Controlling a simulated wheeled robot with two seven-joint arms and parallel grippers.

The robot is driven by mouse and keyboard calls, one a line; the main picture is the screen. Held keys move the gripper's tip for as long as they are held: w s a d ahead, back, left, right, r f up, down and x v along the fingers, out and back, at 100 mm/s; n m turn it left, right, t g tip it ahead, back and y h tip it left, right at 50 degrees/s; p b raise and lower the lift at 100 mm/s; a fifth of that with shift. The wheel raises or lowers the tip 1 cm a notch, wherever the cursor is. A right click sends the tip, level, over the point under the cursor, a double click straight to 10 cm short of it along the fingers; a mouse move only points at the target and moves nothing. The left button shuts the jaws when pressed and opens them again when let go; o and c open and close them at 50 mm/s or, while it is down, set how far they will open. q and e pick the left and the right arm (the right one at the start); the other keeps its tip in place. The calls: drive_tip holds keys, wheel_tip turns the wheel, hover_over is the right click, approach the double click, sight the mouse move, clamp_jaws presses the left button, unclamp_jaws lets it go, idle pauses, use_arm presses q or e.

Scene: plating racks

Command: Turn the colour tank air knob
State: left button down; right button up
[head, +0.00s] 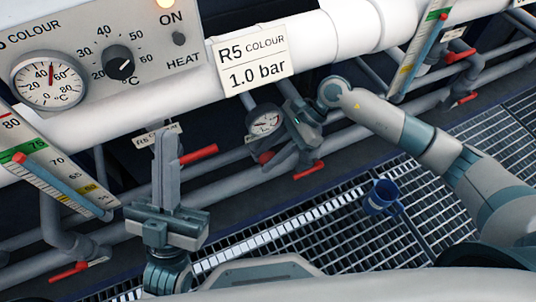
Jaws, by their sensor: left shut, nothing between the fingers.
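A sign (251,63) reads R5 COLOUR, 1.0 bar. Below it is a small round pressure gauge (265,121), its dial too small to read surely. A small red knob (265,157) shows just under the gauge, partly hidden. My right gripper (281,160) reaches down beside the gauge, with its fingers close to the red knob. I cannot tell whether they touch it, or how far apart they are. My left gripper (167,136) points upward at lower left, its fingers shut together and empty, in front of a small partly hidden label.
Red valve handles stand near my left gripper (198,155) and below my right gripper (309,170). A heater panel (100,60) with a dial and black knob is at upper left. Pale pipes cross the view. A blue mug (382,198) stands on the grating (340,225).

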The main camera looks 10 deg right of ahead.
clamp_jaws()
drive_tip(key=shift+f, duration=0.1)
